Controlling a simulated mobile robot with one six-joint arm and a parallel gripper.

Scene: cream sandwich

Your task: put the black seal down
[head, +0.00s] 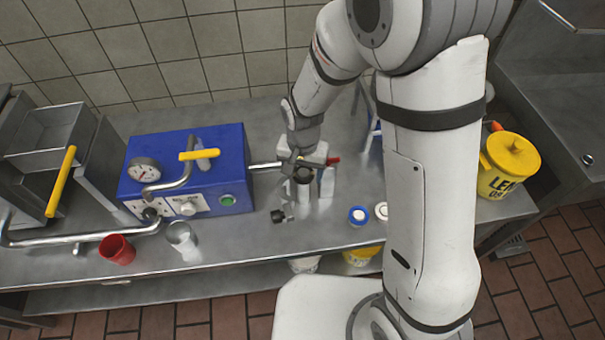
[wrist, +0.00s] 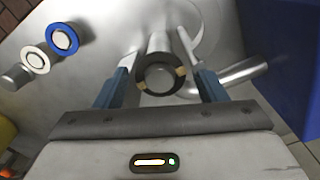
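The black seal (wrist: 143,67) is a thick dark ring between the two blue-grey fingers of my gripper (wrist: 161,80) in the wrist view. The fingers stand apart by about its width, with tan patches at its two sides. A round grey metal end shows inside the ring, and a metal pipe stretches away behind it. I cannot tell whether the ring sits on the pipe or is above it. In the head view my gripper (head: 303,168) points down over the steel counter (head: 325,228), right of the blue box, and the seal is hard to make out.
A blue-ringed part (head: 358,215) and a white-ringed part (head: 381,210) stand on the counter to the right. The blue box (head: 215,155) with its gauge and pipes is on the left. A yellow bucket (head: 507,165) is far right.

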